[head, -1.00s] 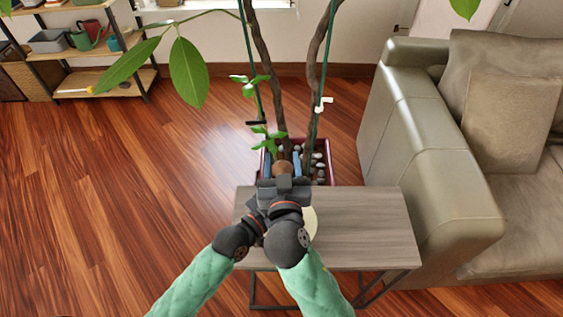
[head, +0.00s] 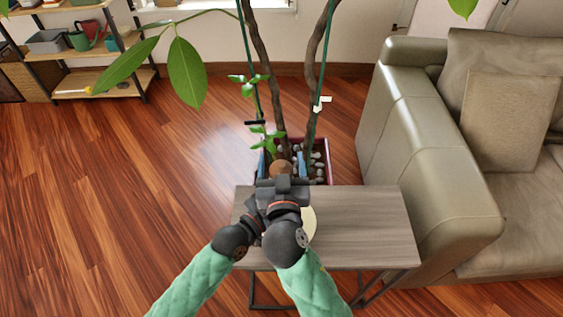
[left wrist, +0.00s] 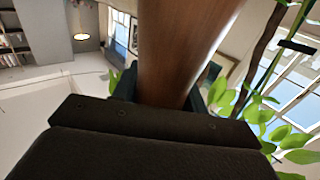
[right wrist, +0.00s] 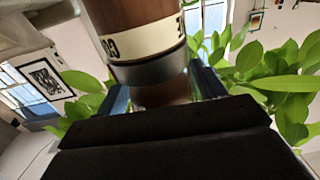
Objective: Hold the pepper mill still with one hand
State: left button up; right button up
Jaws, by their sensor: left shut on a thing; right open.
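The pepper mill shows its brown round top (head: 281,167) in the head view, just beyond my stacked grippers over the side table. In the left wrist view its plain brown wooden body (left wrist: 180,50) stands between the fingers of my left gripper (left wrist: 163,90), which is shut on it. In the right wrist view the mill's lettered cream band and grey ring (right wrist: 148,55) sit between the spread fingers of my right gripper (right wrist: 163,90). My right gripper (head: 282,180) is open around the mill. In the head view it hides most of the mill and the left gripper.
The grey wooden side table (head: 365,230) carries a pale round item (head: 308,222), partly hidden by my arm. A potted plant (head: 320,160) stands behind it. A sofa (head: 430,170) stands close on the right. Open floor lies left.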

jog(key=s, duration=0.7)
jog(key=shift+s+d, duration=0.15)
jog(key=shift+s, duration=0.1)
dwell(0.3)
